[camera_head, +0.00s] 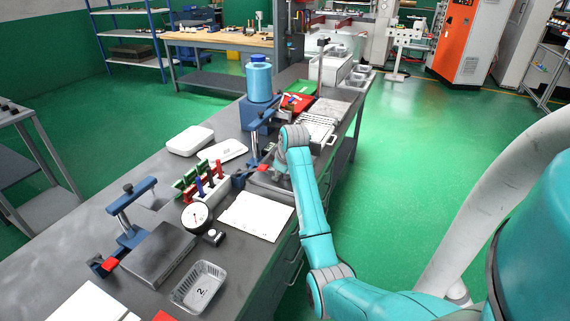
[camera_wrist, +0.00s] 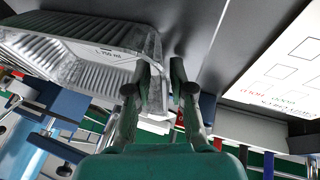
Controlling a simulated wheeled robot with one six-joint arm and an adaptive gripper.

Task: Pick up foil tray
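A shallow, ribbed foil tray (camera_head: 197,287) sits upright on the bench near the front in the head view, with a dark mark inside. The wrist view shows a ribbed foil tray (camera_wrist: 95,50) large and close at upper left, with a label on it; I cannot tell if it is the same one. My gripper (camera_wrist: 161,72) has its fingers apart at this tray's right end. The tray's end wall shows between them, with a gap before the right finger. In the head view my arm's end is over the bench beyond the white sheet, and its fingertips are hidden.
A white sheet (camera_head: 257,216), a round dial gauge (camera_head: 196,216), a clamp fixture with a grey plate (camera_head: 158,255) and a rack of coloured tools crowd the bench. A blue container (camera_head: 258,80) stands farther back. Green floor (camera_head: 400,150) right of the bench is clear.

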